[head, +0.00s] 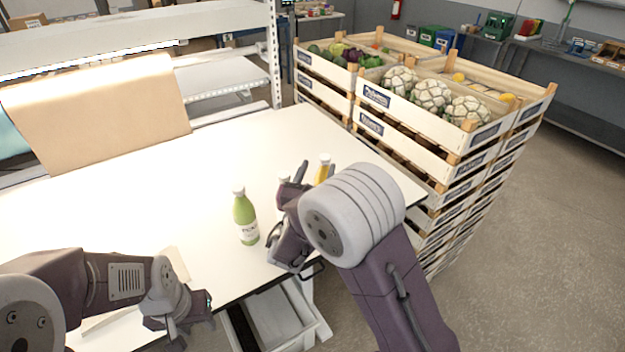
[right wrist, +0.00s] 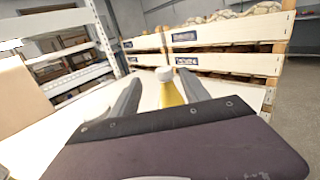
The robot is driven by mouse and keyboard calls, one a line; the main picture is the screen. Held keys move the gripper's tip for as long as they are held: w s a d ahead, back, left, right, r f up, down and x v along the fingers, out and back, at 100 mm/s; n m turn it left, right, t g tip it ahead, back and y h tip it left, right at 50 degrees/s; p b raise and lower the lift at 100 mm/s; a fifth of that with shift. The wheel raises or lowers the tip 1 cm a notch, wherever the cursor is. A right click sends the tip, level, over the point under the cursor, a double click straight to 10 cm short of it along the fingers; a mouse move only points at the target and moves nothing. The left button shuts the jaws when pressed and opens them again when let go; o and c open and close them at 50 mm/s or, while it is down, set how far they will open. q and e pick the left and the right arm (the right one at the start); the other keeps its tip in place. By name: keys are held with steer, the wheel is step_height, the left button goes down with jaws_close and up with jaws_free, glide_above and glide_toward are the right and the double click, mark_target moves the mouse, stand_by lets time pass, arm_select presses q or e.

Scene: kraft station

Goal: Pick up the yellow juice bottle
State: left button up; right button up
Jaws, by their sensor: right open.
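The yellow juice bottle (head: 323,170) stands upright on the white table near its right end, partly hidden behind my right arm in the head view. In the right wrist view the yellow bottle (right wrist: 169,88), with a white cap, shows between the two fingers. My right gripper (head: 291,176) is open, its fingers pointing toward the bottle; it also shows in the right wrist view (right wrist: 161,90). I cannot tell whether a finger touches the bottle. My left gripper (head: 182,318) is low at the table's front edge, its jaws too unclear to judge.
A green juice bottle (head: 245,217) stands left of my right gripper. Stacked wooden crates (head: 440,131) of produce stand beyond the table's right end. The middle of the white table (head: 150,205) is clear.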

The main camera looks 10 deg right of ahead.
mark_target(322, 160)
steer(key=shift+w+d, duration=0.1)
steer(key=p+x, duration=0.1)
steer(key=x, duration=0.2)
steer(key=shift+w+d, duration=0.1)
steer(key=shift+d, duration=0.05)
steer(key=shift+w+d, duration=0.1)
steer(key=shift+w, duration=0.05)
steer(key=shift+w+d+p, duration=0.15)
steer(key=shift+w+p, duration=0.1)
steer(key=shift+p, duration=0.1)
steer(key=p+x, duration=0.1)
steer(key=x, duration=0.3)
steer(key=shift+s+d+p, duration=0.1)
steer(key=shift+d+p, duration=0.1)
steer(key=shift+p, duration=0.1)
steer(key=shift+w+d+f, duration=0.15)
steer(key=shift+w+f, duration=0.05)
steer(key=shift+w, duration=0.15)
steer(key=shift+s+r, duration=0.1)
steer(key=shift+s, duration=0.05)
jaws_close()
